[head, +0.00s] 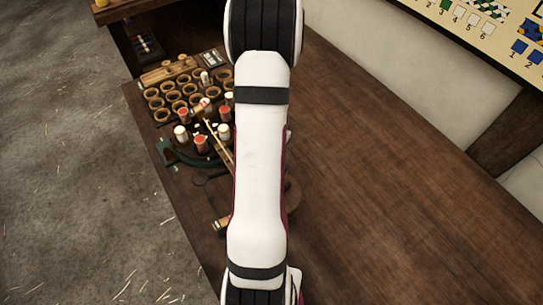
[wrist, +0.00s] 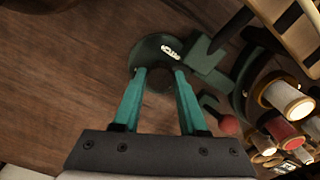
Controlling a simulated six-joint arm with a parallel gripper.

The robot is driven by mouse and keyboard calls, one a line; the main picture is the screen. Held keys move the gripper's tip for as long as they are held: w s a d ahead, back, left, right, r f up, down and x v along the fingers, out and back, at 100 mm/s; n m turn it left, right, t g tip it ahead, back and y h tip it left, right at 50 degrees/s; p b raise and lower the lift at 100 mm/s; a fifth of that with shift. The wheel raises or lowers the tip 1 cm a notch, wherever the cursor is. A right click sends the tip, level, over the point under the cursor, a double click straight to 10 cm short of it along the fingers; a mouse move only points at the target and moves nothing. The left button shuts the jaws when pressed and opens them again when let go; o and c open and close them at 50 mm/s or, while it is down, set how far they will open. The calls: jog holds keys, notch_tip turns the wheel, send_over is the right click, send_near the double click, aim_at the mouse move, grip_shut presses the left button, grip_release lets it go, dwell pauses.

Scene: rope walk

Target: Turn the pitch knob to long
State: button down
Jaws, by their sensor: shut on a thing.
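In the wrist view, the dark pitch knob (wrist: 159,80) stands on a round dark-green plate (wrist: 146,48) with a small pale marking near its far side. My gripper (wrist: 160,72) has its two teal fingers on either side of the knob and is shut on it. The marking is too small to read, so I cannot tell the knob's setting. In the head view my white arm hides the gripper and the knob.
A lever with a red ball (wrist: 228,124) sits just right of the fingers. Spools (wrist: 286,99) and green metalwork (wrist: 207,62) crowd the right. In the head view, a rack of wooden rings (head: 172,97) stands behind the spools; the bench (head: 400,220) is clear to the right.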

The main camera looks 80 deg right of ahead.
jog(key=shift+c, duration=2.2)
grip_release()
notch_tip(320, 180, up, 16)
jog(key=shift+s+f, duration=0.1)
jog(key=w+a+r+n, duration=0.2)
jog(key=w+a+n, duration=0.2)
jog(key=w+a, duration=0.45)
jog(key=w+a+r+n, duration=0.2)
jog(key=w+a+n, duration=0.25)
jog(key=a, duration=0.65)
jog(key=s+a+n+y, duration=0.1)
jog(key=s+a+n, duration=0.1)
jog(key=a, duration=0.7)
jog(key=s+a+n, duration=0.3)
jog(key=a+n, duration=0.2)
jog(key=a, duration=0.4)
jog(key=shift+s+a+f+y, duration=0.3)
jog(key=shift+f+y, duration=0.1)
